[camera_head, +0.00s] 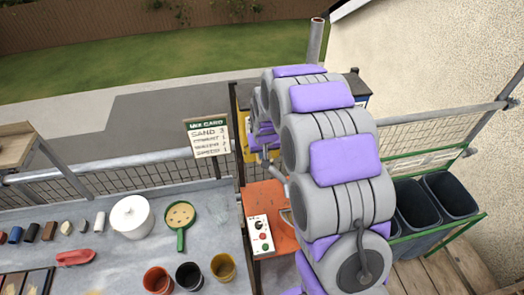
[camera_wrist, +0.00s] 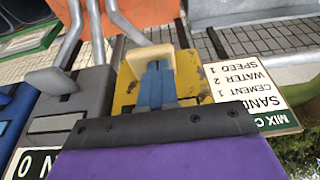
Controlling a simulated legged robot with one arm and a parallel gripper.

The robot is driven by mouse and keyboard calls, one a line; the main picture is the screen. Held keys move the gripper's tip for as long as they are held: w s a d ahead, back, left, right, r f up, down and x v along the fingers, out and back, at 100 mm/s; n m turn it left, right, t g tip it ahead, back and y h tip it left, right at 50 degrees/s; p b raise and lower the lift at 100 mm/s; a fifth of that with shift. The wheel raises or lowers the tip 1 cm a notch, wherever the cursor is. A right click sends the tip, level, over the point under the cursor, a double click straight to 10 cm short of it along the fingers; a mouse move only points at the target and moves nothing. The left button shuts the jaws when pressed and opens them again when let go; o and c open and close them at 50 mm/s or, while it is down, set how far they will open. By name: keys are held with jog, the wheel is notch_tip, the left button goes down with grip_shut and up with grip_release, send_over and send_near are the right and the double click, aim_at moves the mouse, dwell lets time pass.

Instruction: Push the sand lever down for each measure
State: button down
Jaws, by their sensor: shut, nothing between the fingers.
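In the wrist view, my gripper (camera_wrist: 156,76) has its two blue fingers shut together with nothing between them. A pale beige lever handle (camera_wrist: 150,56) on a scuffed yellow dispenser (camera_wrist: 195,80) lies right at the fingertips. It looks like the sand lever, but its label is hidden. I cannot tell whether the fingers touch it. The mix card (camera_head: 208,137) reads sand 3, cement 1, water 2, speed 1; it also shows upside down in the wrist view (camera_wrist: 262,95). In the head view, my arm hides most of the dispensers and the fingertips.
A grey dispenser with a grey lever (camera_wrist: 50,80) stands beside the yellow one. Bent grey pipes (camera_wrist: 100,30) lie beyond. An orange stand with a control box (camera_head: 260,235) is left of my arm. The bench (camera_head: 120,255) holds a white pot, pan and cups. Dark bins (camera_head: 450,195) stand right.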

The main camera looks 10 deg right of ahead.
notch_tip(320, 180, down, 4)
jog(key=shift+r+b, duration=0.2)
jog(key=shift+b, duration=0.75)
jog(key=shift+s+f, duration=0.1)
jog(key=shift+s, duration=0.05)
jog(key=shift+r, duration=0.25)
notch_tip(320, 180, up, 5)
jog(key=shift+f, duration=0.2)
jog(key=b+v, duration=0.1)
jog(key=v, duration=0.8)
jog(key=shift+r, duration=0.15)
